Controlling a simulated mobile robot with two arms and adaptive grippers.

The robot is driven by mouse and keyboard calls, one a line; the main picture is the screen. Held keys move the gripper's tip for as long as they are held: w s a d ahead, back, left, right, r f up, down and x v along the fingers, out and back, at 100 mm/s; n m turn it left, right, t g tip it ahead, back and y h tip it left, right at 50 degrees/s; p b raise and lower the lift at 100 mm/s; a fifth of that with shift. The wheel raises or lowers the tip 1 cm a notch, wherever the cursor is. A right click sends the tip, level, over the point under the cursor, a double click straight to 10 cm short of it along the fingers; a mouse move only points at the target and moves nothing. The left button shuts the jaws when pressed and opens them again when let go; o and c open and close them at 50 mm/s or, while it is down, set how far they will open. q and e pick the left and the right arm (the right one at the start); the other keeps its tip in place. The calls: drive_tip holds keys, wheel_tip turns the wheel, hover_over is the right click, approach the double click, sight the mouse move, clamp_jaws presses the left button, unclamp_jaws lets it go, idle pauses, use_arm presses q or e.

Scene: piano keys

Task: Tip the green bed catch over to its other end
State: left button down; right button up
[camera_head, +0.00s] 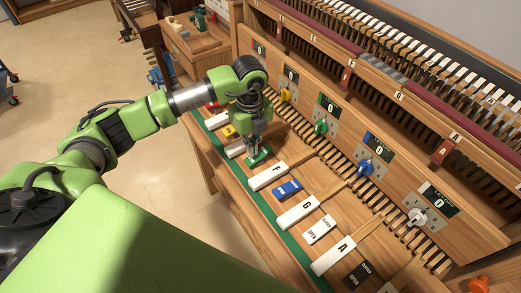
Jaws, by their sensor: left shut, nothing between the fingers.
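The green bed catch (260,158) is a small green block on the wooden key bed, in the row of coloured catches between the white keys. My left gripper (255,146) points down right over it, shut and empty, with its fingertips at or just above the catch. I cannot tell whether they touch. The gripper hides part of the catch, so its tilt is unclear. My right gripper is out of view.
The white F key (267,176) and the blue catch (287,189) lie just right of the green one. The yellow catch (229,132) is left. A panel with coloured knobs, including a green knob (321,127), rises behind.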

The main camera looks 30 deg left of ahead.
sight(252, 159)
use_arm(q)
wheel_tip(252, 159, up, 5)
drive_tip(key=p, duration=0.2)
drive_tip(key=shift+p, duration=0.4)
drive_tip(key=shift+f, duration=0.1)
